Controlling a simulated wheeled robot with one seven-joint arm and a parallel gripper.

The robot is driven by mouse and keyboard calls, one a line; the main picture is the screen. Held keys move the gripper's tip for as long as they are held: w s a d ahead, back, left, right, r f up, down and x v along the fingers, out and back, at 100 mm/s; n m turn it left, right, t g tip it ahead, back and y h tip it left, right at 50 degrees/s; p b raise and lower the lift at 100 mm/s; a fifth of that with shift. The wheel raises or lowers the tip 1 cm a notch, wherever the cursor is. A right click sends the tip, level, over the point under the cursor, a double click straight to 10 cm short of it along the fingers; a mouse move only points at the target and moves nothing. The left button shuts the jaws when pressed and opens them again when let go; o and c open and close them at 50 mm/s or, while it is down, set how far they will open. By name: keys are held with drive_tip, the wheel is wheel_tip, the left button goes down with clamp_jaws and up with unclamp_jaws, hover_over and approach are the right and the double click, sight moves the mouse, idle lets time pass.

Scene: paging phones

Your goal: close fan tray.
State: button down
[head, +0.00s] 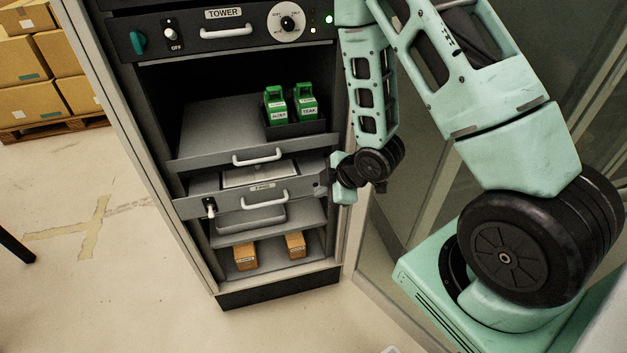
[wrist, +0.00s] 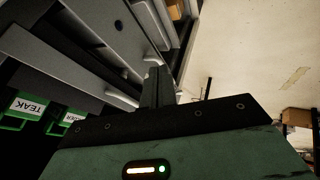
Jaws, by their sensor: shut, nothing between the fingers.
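The fan tray (head: 240,203) is a grey drawer in the middle of the cabinet, with a small label and a white curved handle (head: 264,199) on its front. It is pulled out, and part of its inside shows behind the front. A small white-tipped lever (head: 211,208) sits at its left end. My gripper (head: 322,189) is at the right end of the tray front, close to it; I cannot tell whether it touches. In the wrist view my gripper fingers (wrist: 158,86) are together, with nothing between them, pointing toward the grey drawers.
Above is a grey shelf drawer (head: 210,158) carrying green labelled units (head: 307,101). Below, orange-brown boxes (head: 245,255) stand on the bottom shelf. The cabinet's right post (head: 350,235) is beside my gripper. Floor in front is clear; cartons (head: 75,95) stand far left.

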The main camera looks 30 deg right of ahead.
drive_tip(key=shift+w+a+f+b, duration=0.15)
drive_tip(key=shift+w+f+b, duration=1.2)
drive_tip(key=shift+w+b, duration=0.3)
drive_tip(key=shift+w+a+f+b, duration=0.2)
drive_tip(key=shift+w+f+b, duration=1.2)
drive_tip(key=shift+b, duration=0.45)
drive_tip(key=shift+w+a+f+b, duration=0.15)
drive_tip(key=shift+w+f+b, duration=1.1)
drive_tip(key=shift+w+b, duration=0.45)
drive_tip(key=shift+s, duration=0.1)
